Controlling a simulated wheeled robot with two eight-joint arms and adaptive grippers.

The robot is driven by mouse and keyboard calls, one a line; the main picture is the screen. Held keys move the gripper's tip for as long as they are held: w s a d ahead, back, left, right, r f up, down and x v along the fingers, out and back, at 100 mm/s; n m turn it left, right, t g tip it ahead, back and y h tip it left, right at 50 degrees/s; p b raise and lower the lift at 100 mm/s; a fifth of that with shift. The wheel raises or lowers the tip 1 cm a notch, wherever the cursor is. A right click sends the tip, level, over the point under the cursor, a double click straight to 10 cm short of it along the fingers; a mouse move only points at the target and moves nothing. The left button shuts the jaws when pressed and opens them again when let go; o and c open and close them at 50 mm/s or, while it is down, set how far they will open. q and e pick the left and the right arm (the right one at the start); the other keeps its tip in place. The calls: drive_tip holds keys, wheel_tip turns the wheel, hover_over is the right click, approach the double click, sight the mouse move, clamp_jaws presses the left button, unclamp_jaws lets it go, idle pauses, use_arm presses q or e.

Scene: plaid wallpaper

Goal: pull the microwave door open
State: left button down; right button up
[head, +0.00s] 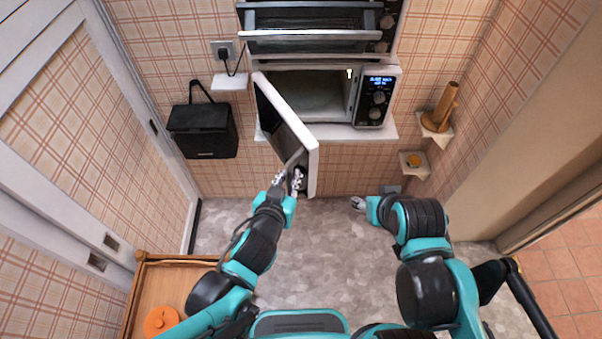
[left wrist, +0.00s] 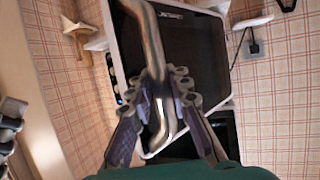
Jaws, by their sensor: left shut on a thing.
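The white microwave (head: 376,98) stands on a wall shelf, with its lit control panel on the right. Its door (head: 312,160) is hinged at the left and stands wide open, swung out toward me; the lit cavity (head: 310,92) shows behind it. My left gripper (head: 296,181) is at the free edge of the door. In the left wrist view the gripper (left wrist: 160,100) is shut on the metal door handle (left wrist: 152,50), with the dark door panel (left wrist: 190,55) behind it. My right gripper (head: 358,203) is right of the door, away from it; its fingers are too small to judge.
An oven (head: 310,25) with its front tilted out is above the microwave. A black bag (head: 203,130) hangs at the left, below a small shelf with a plug. Small corner shelves (head: 436,128) are at the right. A wooden cabinet (head: 150,285) is at the lower left. The floor between is clear.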

use_arm(q)
drive_tip(key=shift+s+a, duration=0.15)
drive_tip(key=shift+a, duration=0.15)
drive_tip(key=c, duration=1.6)
unclamp_jaws()
drive_tip(key=shift+o, duration=0.2)
drive_tip(key=shift+s, duration=0.1)
drive_tip(key=v, duration=0.7)
drive_tip(key=shift+s, duration=0.2)
drive_tip(key=shift+r, duration=0.15)
